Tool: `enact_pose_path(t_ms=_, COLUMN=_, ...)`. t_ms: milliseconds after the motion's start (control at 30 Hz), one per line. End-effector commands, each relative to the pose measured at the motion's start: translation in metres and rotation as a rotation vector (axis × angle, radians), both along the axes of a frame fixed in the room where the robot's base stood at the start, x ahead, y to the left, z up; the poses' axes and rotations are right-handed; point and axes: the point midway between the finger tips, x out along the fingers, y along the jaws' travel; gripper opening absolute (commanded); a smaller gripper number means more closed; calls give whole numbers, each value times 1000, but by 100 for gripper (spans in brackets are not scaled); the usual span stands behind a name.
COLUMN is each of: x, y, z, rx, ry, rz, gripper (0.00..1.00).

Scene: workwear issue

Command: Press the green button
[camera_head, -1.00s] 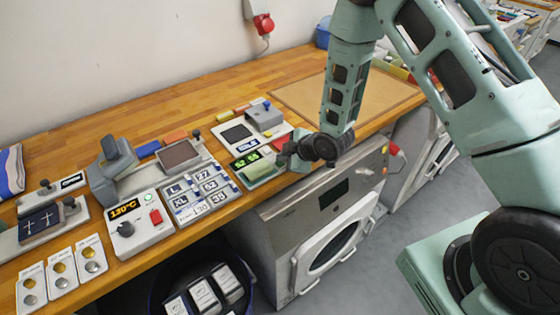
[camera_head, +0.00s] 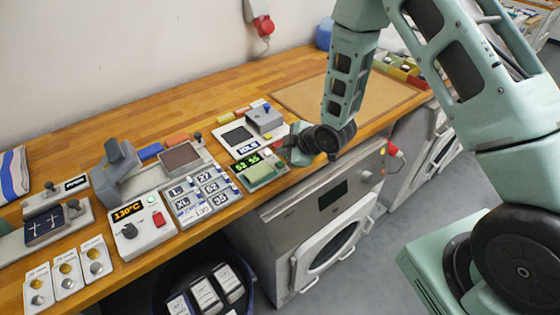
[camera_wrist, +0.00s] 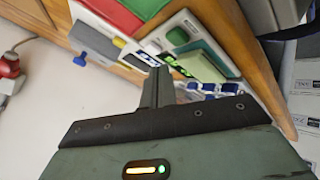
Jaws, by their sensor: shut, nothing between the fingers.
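A device with a lit green number display (camera_head: 247,163) and a pale green pad (camera_head: 261,174) stands at the front edge of the bench. In the wrist view, a dark green rounded button (camera_wrist: 178,36) sits on its white panel, close to the lit display (camera_wrist: 171,60). I cannot make out this button clearly in the head view. My gripper (camera_head: 288,153) is shut and empty, just right of the device and above the bench edge. Its fingertips (camera_wrist: 160,72) point toward the device in the wrist view, with the button beyond them. I see no contact with the button.
A grey box unit (camera_head: 264,118) stands behind the device. Left are a size-card board (camera_head: 196,200), a heat press (camera_head: 116,172) and an orange-display control box (camera_head: 140,225). A washer-like machine (camera_head: 333,200) is below the bench. A bare board (camera_head: 335,95) lies at the back right.

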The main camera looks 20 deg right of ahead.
Motion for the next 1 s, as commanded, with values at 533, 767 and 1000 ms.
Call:
enact_pose_path(t_ms=533, x=0, y=0, z=30, rx=-1, ry=-1, rz=0, gripper=0)
enact_pose_path(t_ms=767, x=0, y=0, z=30, rx=0, ry=-2, rz=1, gripper=0)
enact_pose_path(t_ms=1000, x=0, y=0, z=30, rx=0, ry=-2, rz=1, gripper=0)
